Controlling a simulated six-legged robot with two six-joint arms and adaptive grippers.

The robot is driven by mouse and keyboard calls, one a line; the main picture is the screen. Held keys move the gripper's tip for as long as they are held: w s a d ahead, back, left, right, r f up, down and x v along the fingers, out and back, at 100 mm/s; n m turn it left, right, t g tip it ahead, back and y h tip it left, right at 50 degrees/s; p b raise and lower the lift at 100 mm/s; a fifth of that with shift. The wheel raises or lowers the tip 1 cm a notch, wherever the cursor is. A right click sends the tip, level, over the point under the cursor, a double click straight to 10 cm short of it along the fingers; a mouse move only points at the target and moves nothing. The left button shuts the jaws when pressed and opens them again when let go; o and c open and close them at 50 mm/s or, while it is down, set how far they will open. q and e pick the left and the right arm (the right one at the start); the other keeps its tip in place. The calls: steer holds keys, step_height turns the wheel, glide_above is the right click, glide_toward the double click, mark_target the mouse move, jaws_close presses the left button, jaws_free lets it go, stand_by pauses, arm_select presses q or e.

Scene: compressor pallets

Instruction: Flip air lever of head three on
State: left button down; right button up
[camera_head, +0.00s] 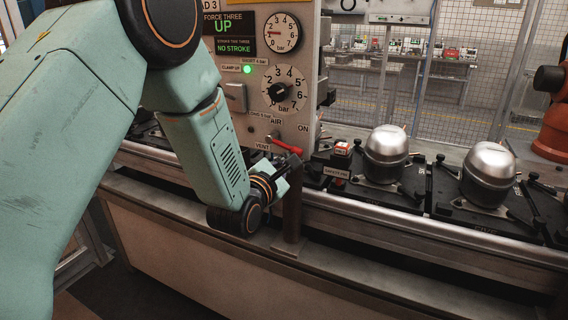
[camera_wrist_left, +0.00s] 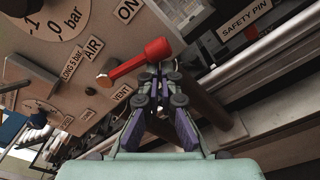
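The red air lever (camera_head: 287,146) is on the lower front of the head three panel (camera_head: 230,98). Its handle points right and slightly down from the pivot, between the VENT label (camera_head: 263,147) and the ON label (camera_head: 303,128). In the left wrist view the lever (camera_wrist_left: 130,66) ends in a thick red grip, fully uncovered. My left gripper (camera_head: 287,168) is just below the lever's end. In the wrist view its fingertips (camera_wrist_left: 158,72) are drawn close together beside the grip, with nothing seen between them; contact cannot be told. My right gripper is out of view.
A brown upright post (camera_head: 292,205) stands close by my left gripper. Silver compressors (camera_head: 387,150) sit on dark pallets along the rail (camera_head: 420,228). An orange robot arm (camera_head: 552,115) is at far right.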

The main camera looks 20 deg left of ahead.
arm_select(q)
steer(key=shift+d+r+p, duration=0.4)
steer(key=shift+r, duration=0.5)
